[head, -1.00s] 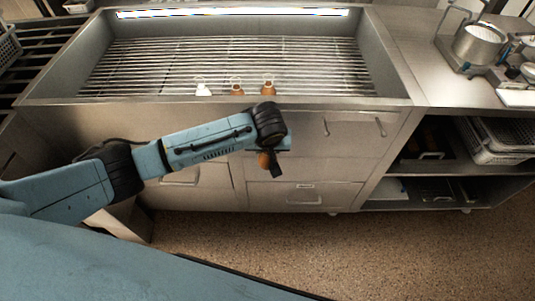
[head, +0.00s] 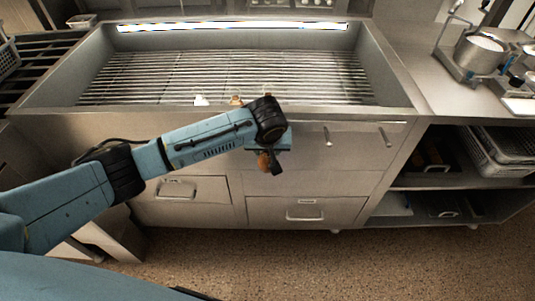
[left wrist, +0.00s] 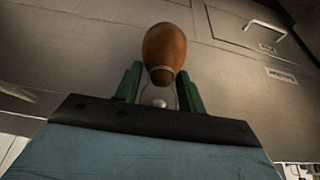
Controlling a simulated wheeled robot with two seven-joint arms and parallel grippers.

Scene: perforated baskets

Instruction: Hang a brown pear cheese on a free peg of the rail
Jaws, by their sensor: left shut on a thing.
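My left gripper (head: 278,158) is shut on a brown pear cheese (head: 264,160) in front of the steel cabinet. In the left wrist view the gripper's green fingers (left wrist: 160,92) close at the cheese's narrow end, by a thin pale loop. The cheese's rounded brown body (left wrist: 164,48) sticks out beyond the fingertips. A white pear-shaped piece (head: 201,100) and a brown one (head: 236,100) sit at the front edge of the grated basin. Another brown one behind my wrist is nearly hidden. I cannot make out the rail or its pegs. My right gripper is not in view.
The steel basin (head: 75,108) with its bar grate lies behind my arm. Drawers with handles (head: 305,215) face me below it. At the right are a counter with a pot (head: 479,52) and open shelves with a wire basket (head: 500,160). The floor in front is clear.

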